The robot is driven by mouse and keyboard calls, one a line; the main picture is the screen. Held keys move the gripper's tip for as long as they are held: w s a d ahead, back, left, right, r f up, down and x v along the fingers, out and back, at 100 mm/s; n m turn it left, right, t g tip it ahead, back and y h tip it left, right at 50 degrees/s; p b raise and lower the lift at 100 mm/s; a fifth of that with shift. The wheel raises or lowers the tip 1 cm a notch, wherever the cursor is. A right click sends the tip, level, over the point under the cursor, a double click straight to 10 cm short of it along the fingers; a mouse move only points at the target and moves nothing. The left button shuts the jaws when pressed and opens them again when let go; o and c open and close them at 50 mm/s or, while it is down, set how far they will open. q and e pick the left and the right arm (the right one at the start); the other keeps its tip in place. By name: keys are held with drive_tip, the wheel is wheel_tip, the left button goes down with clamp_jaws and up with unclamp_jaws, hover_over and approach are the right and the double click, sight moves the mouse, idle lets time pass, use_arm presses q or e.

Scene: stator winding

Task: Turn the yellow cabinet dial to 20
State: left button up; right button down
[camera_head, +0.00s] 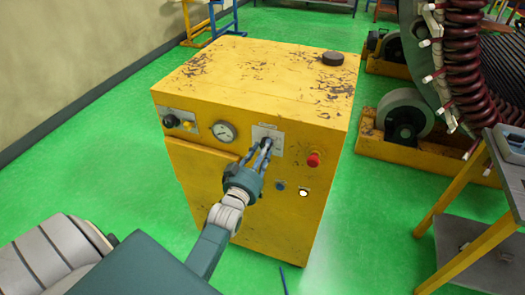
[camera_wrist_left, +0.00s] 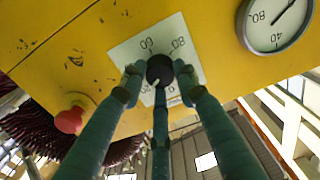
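The yellow cabinet (camera_head: 245,215) stands on the green floor. Its black dial (camera_wrist_left: 160,68) sits on a white scale plate (camera_wrist_left: 122,52), on which 60 and 80 show upside down in the left wrist view. The plate also shows in the head view (camera_head: 276,133). My left gripper (camera_head: 264,147) is at the dial, with its three fingers around it. Two fingertips flank the dial and one overlaps its lower edge. Whether they press on it cannot be told. My right gripper is out of view.
A round gauge (camera_head: 224,131) is left of the dial, with knobs (camera_head: 170,121) farther left. A red button (camera_head: 314,159) is on the right, above a blue button (camera_head: 280,185) and a lit white one (camera_head: 302,192). A grey table (camera_head: 510,152) stands at right.

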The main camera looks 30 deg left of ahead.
use_arm(q)
drive_tip(key=o, duration=0.4)
drive_tip(key=shift+r, duration=0.4)
drive_tip(key=shift+o, duration=0.2)
drive_tip(key=shift+f, duration=0.1)
drive_tip(key=shift+s+f, duration=0.1)
drive_tip(key=v, duration=1.1)
drive_tip(key=shift+s+d, duration=0.2)
drive_tip(key=shift+s, duration=0.2)
